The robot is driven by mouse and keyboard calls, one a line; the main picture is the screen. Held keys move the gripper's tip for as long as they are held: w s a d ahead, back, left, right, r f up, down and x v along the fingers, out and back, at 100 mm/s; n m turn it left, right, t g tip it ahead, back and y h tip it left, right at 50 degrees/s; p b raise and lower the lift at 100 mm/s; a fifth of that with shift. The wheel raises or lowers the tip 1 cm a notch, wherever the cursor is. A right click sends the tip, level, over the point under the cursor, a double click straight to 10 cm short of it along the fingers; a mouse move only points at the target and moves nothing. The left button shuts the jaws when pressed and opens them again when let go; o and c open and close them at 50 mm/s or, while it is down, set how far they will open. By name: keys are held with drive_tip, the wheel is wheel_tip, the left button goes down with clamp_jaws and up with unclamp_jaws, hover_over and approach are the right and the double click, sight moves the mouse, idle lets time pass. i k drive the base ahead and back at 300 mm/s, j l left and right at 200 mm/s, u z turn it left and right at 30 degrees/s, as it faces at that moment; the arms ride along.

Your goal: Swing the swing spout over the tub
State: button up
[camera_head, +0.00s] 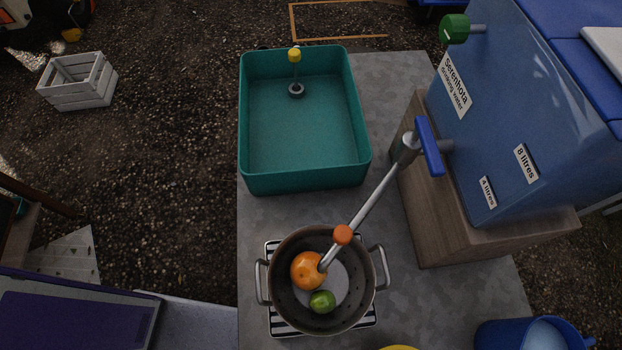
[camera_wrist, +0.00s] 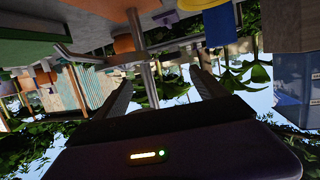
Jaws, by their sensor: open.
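The swing spout (camera_head: 370,202) is a grey pipe with an orange knob, running from a joint beside the blue water tank (camera_head: 520,110) down to the left. Its end is over the dark pot (camera_head: 285,312), which holds an orange (camera_head: 306,270) and a lime (camera_head: 322,301). The teal tub (camera_head: 305,184) sits behind the pot, with an upright yellow-topped rod inside. The spout is apart from the tub. My gripper (camera_wrist: 160,80) shows only in the wrist view, its fingers open. A grey pole stands in line with the gap; I cannot tell whether it is the spout.
The tank has a blue tap handle (camera_head: 429,146) and a green knob (camera_head: 454,28), and stands on a wooden block (camera_head: 480,235). A blue mug (camera_head: 500,335) is at the front right. A white crate (camera_head: 78,84) is on the ground left. The counter between tub and tank is clear.

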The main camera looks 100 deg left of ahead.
sight(342, 235)
drive_tip(key=u, duration=1.4)
drive_tip(key=k+l+z, duration=0.65)
drive_tip(key=l+z, duration=0.15)
